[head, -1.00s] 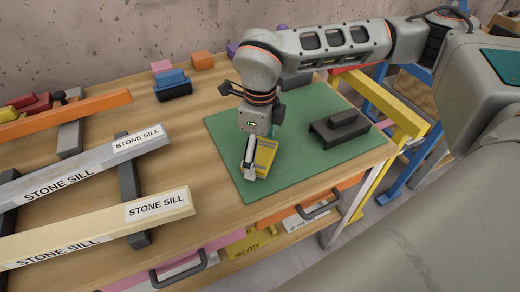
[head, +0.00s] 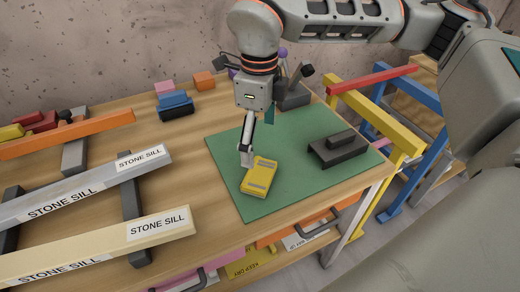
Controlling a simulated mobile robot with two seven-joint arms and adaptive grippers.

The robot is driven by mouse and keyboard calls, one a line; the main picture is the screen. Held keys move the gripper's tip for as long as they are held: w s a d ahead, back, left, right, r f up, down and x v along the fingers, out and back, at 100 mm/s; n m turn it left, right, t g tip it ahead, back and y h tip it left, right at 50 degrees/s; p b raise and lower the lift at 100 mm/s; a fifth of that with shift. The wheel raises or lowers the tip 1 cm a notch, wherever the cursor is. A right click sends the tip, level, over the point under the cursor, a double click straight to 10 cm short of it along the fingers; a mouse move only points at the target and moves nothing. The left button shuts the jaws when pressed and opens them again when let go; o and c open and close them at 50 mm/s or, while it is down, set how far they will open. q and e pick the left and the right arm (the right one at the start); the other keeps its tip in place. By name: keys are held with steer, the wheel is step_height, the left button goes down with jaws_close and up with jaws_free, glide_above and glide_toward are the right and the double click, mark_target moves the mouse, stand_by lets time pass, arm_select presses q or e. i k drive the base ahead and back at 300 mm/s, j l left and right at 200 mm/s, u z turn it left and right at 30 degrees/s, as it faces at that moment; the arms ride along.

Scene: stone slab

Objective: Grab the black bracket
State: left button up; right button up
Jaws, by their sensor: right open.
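A black stepped piece (head: 338,148), which looks like the black bracket, lies on the right part of the green mat (head: 225,150). It has a wide flat base with a smaller block on top. My right gripper (head: 246,153) points down over the left part of the mat, well to the left of the black piece. It is open, seen nearly edge-on, with nothing visible in it. A yellow block (head: 259,176) lies on the mat just below and right of its fingertips. I cannot tell whether they touch. My left gripper is out of view.
A dark grey holder (head: 292,97) stands at the mat's back edge, partly behind my right gripper. Stone sills (head: 80,250) rest on dark supports at the left. Small coloured blocks (head: 174,103) lie at the back. A yellow trestle (head: 385,130) stands beyond the right table edge.

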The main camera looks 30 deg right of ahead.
mark_target(333, 151)
steer(key=k, duration=1)
